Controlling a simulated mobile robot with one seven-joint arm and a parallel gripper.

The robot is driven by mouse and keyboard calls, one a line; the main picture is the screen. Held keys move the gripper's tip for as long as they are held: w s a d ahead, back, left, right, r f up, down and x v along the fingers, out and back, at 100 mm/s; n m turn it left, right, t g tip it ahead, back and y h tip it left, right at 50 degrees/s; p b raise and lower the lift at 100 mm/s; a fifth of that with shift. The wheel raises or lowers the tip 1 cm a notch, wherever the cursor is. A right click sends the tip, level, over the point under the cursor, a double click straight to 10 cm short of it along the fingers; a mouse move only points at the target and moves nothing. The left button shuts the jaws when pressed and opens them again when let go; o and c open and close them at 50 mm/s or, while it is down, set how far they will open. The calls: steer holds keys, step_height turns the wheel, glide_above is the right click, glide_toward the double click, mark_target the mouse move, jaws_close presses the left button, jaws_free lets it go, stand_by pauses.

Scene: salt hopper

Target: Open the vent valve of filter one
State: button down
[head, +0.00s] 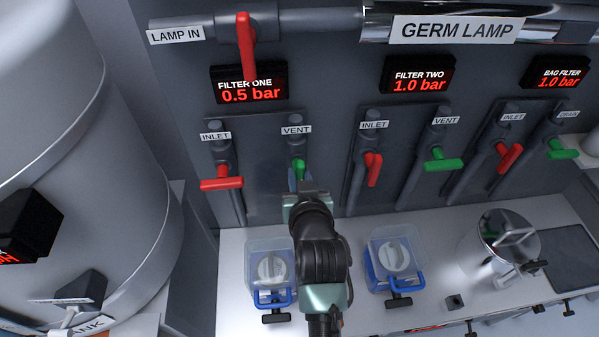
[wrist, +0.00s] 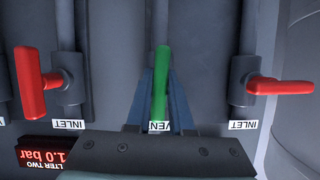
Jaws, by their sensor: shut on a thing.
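The green vent handle of filter one (head: 298,168) is on the panel under the VENT label. My gripper (head: 299,185) is at it and partly hides it. In the wrist view my gripper (wrist: 159,88) is shut on the green handle (wrist: 161,70), with a finger on either side. The handle points nearly along its pipe, slightly tilted. The filter one display (head: 249,90) reads 0.5 bar. The red inlet handle of filter one (head: 221,183) lies across its pipe; it also shows in the wrist view (wrist: 280,86).
The filter two inlet (head: 373,169) has a red handle along its pipe, and its green vent handle (head: 443,164) lies across. The red lamp inlet handle (head: 246,45) hangs above the filter one display. Clear filter housings (head: 396,258) stand on the white bench below.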

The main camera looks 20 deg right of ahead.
steer(key=shift+n+h, duration=0.3)
steer(key=shift+h, duration=0.1)
steer(key=c, duration=0.8)
jaws_free()
steer(key=shift+s, duration=0.1)
steer(key=b+v, duration=0.1)
steer(key=v, duration=1.2)
steer(key=shift+r+b, duration=0.15)
steer(key=shift+b, duration=0.2)
